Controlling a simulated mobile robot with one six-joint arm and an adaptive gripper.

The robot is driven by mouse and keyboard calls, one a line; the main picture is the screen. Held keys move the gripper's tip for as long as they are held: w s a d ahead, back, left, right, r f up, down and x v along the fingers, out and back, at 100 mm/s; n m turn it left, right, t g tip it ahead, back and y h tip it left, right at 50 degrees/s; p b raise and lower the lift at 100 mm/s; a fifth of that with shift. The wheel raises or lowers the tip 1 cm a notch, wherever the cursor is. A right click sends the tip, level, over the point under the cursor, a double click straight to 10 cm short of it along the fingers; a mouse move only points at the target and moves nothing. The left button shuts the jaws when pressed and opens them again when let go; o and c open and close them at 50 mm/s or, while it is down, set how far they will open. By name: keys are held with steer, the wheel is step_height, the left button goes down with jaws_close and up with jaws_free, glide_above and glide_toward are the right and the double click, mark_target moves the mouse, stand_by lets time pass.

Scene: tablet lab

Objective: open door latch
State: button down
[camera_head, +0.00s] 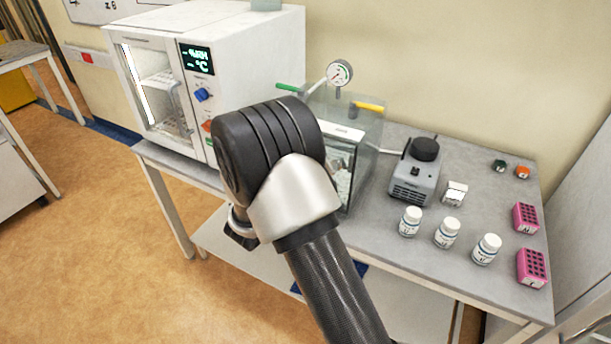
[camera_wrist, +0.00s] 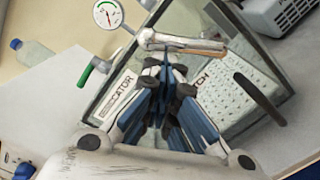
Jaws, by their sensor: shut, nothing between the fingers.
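A clear-walled desiccator box (camera_head: 372,130) stands on the grey bench, partly hidden behind my arm in the head view. A second label, of which "TCH" shows, lies behind my fingers. A dark bar (camera_wrist: 259,99) crosses the box's right side; I cannot tell whether it is the latch. My gripper (camera_wrist: 166,62) is shut and empty in front of the box, its tips close to a metal fitting (camera_wrist: 180,43). I cannot tell whether they touch. My arm hides the gripper in the head view.
A pressure gauge (camera_head: 339,73), a green handle (camera_head: 289,87) and a yellow handle (camera_head: 369,106) sit on top of the box. A white chamber (camera_head: 240,45) stands left. A grey device (camera_head: 416,175), white bottles (camera_head: 447,232) and pink racks (camera_head: 531,267) occupy the right.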

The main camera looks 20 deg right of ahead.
steer(key=shift+s+d+r+m+b, duration=0.3)
steer(key=shift+m+b, duration=0.4)
steer(key=shift+b, duration=0.35)
steer(key=shift+s+d+r+m+b, duration=0.15)
steer(key=shift+s+r+m+b, duration=0.25)
steer(key=shift+m+b, duration=0.5)
steer(key=shift+s+d+r+m+b, duration=0.25)
steer(key=shift+r+m+b, duration=0.2)
steer(key=shift+b, duration=0.8)
steer(key=s+a, duration=0.3)
steer(key=a, duration=0.8)
steer(key=shift+s, duration=0.1)
